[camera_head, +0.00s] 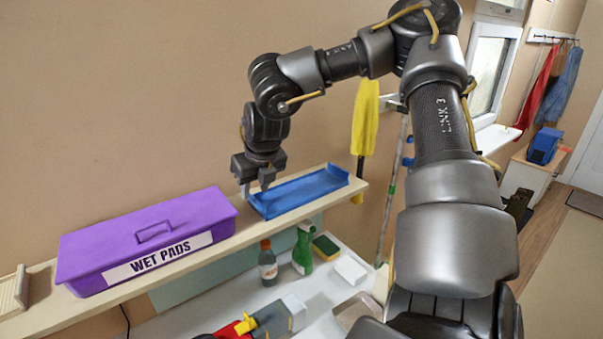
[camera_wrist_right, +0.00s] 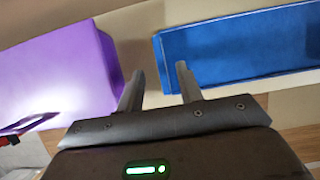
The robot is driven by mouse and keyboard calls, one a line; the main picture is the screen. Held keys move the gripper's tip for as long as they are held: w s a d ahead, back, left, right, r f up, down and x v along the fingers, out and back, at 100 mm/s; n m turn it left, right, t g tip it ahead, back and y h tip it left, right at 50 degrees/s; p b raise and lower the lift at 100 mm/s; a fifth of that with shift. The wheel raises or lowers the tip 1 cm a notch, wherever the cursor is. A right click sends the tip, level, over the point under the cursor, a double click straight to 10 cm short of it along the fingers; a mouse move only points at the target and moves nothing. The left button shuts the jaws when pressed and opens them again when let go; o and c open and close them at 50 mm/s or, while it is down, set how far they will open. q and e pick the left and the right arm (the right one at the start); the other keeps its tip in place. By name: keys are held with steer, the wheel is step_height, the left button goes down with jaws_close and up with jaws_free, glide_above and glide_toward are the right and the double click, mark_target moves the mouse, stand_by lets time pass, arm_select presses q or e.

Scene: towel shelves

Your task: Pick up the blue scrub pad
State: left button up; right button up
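I cannot make out a separate blue scrub pad in either view. A shallow blue tray (camera_head: 300,192) lies on the wall shelf and looks empty where it shows; it fills the upper right of the right wrist view (camera_wrist_right: 240,45). My right gripper (camera_head: 255,190) is over the tray's left end in the head view, fingers pointing down. A closed purple box (camera_head: 150,238) labelled WET PADS stands left of the tray. My left gripper is out of view.
The shelf (camera_head: 352,190) runs along the wall. Below it a white counter holds a green spray bottle (camera_head: 302,250), a brown-capped bottle (camera_head: 267,265), a yellow-green sponge (camera_head: 325,247) and a white block (camera_head: 350,270). A yellow cloth (camera_head: 364,118) hangs behind.

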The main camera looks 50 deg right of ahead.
mark_target(254, 199)
steer(key=p+x, duration=0.1)
steer(key=x, duration=0.2)
steer(key=shift+w+d+f, duration=0.15)
steer(key=shift+w+f, duration=0.15)
steer(key=shift+s, duration=0.1)
steer(key=shift+f+b, duration=0.25)
steer(key=shift+b, duration=0.3)
stand_by(0.3)
stand_by(0.4)
jaws_close()
